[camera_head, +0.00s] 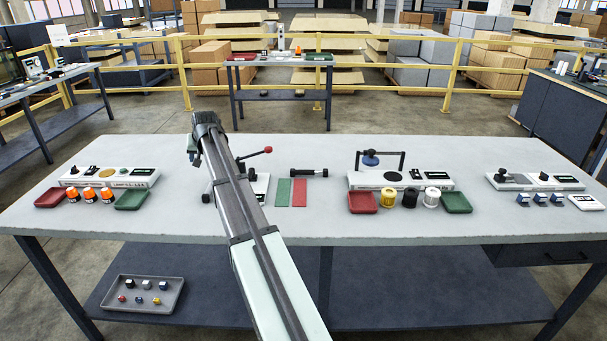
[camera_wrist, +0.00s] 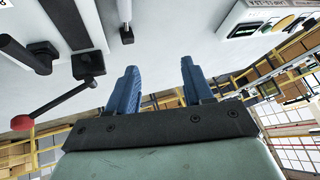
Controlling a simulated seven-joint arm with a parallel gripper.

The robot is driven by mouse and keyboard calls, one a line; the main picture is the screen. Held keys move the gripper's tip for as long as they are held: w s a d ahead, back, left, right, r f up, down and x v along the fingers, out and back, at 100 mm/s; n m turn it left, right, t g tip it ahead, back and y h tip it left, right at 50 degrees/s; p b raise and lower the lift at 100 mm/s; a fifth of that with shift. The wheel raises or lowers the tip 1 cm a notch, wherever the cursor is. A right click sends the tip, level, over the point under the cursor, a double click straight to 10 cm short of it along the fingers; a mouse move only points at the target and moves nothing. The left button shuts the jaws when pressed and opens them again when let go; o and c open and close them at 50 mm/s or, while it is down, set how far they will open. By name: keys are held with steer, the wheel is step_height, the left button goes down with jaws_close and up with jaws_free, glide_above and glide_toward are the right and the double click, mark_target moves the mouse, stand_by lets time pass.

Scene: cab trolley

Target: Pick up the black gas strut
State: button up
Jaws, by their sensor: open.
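The black gas strut (camera_head: 310,172) lies crosswise on the grey bench in the head view, right of my arm and just behind the green and red strips. It has a thicker dark body and knobbed ends. I cannot make it out for certain in the wrist view. My gripper (camera_wrist: 158,72) is open in the wrist view, with two blue fingers apart and nothing between them. In the head view my gripper is above the bench, left of the strut and well apart from it; my wrist largely hides its fingers.
A lever with a red knob (camera_head: 268,150) sticks up between my arm and the strut; the knob also shows in the wrist view (camera_wrist: 22,123). Green (camera_head: 282,192) and red (camera_head: 299,192) strips lie in front of the strut. A white station (camera_head: 400,181) with a black frame stands to the right.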

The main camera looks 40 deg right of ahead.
steer(key=s+d+r+m+g+h, duration=0.1)
steer(key=s+d, duration=0.4)
steer(key=d, duration=0.4)
steer(key=s+d+r+m+g+h, duration=0.1)
steer(key=s+d+r, duration=0.1)
steer(key=s+d, duration=0.55)
steer(key=m+g, duration=0.1)
steer(key=g, duration=0.1)
glide_toward(326, 170)
steer(key=x, duration=0.9)
steer(key=shift+a+f, duration=0.1)
steer(key=shift+c, duration=0.4)
jaws_close()
